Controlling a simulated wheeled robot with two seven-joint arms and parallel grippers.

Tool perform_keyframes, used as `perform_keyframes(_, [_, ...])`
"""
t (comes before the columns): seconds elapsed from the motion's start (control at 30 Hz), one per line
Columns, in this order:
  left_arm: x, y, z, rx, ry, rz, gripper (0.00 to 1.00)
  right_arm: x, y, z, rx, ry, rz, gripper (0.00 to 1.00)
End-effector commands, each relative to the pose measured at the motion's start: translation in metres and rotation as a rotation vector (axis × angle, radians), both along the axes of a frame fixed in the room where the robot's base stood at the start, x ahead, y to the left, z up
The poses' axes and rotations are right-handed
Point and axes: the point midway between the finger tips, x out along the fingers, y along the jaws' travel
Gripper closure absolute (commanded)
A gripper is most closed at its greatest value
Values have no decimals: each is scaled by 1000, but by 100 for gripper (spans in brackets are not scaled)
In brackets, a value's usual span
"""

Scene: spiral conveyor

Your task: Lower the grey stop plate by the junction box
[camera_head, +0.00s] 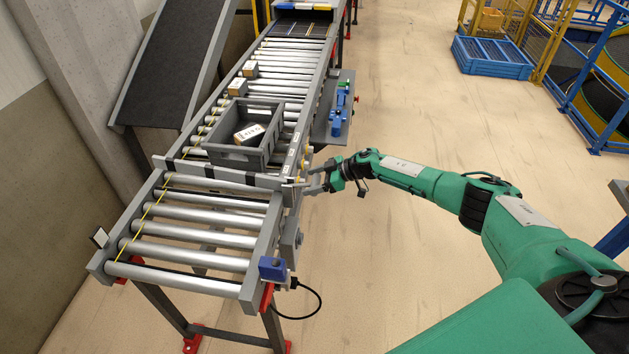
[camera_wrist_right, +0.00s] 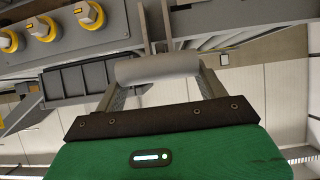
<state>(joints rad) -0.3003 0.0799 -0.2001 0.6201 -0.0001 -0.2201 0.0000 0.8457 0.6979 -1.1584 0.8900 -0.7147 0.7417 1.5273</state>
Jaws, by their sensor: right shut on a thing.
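The grey stop plate (camera_head: 225,179) stands raised across the rollers, just in front of a grey crate. My right gripper (camera_head: 309,184) is at its right end, beside the conveyor's side rail. In the right wrist view the fingers (camera_wrist_right: 158,88) are shut on a pale grey round bar, the plate's handle (camera_wrist_right: 158,66). A grey box with yellow-ringed bolts or knobs (camera_wrist_right: 68,30) is at the upper left of that view. A small blue box (camera_head: 272,268) with a black cable sits on the near right corner of the conveyor; I cannot tell which is the junction box. My left gripper is not in view.
The grey crate (camera_head: 213,156) holds a white and dark package (camera_head: 249,134). A side shelf with a blue device (camera_head: 338,115) juts out beyond my gripper.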

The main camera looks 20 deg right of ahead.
Motion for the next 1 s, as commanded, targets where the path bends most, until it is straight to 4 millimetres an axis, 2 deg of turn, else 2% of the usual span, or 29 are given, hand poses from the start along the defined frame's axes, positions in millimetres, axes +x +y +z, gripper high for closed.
perform_keyframes(0.07, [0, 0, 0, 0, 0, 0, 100, 4, 5, 7, 10, -10, 1, 68])
perform_keyframes(0.1, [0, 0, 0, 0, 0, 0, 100, 4, 5, 7, 10, -10, 0, 23])
perform_keyframes(0.2, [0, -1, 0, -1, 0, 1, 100, 4, 4, 6, 9, -8, 1, 5])
perform_keyframes(0.6, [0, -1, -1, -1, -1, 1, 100, -2, -4, 4, 2, -2, 0, 5])
perform_keyframes(0.77, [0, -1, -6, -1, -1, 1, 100, -11, -19, 13, 0, -3, 0, 5])
perform_keyframes(1.0, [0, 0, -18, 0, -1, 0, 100, -32, -50, 34, 0, -4, 0, 5])
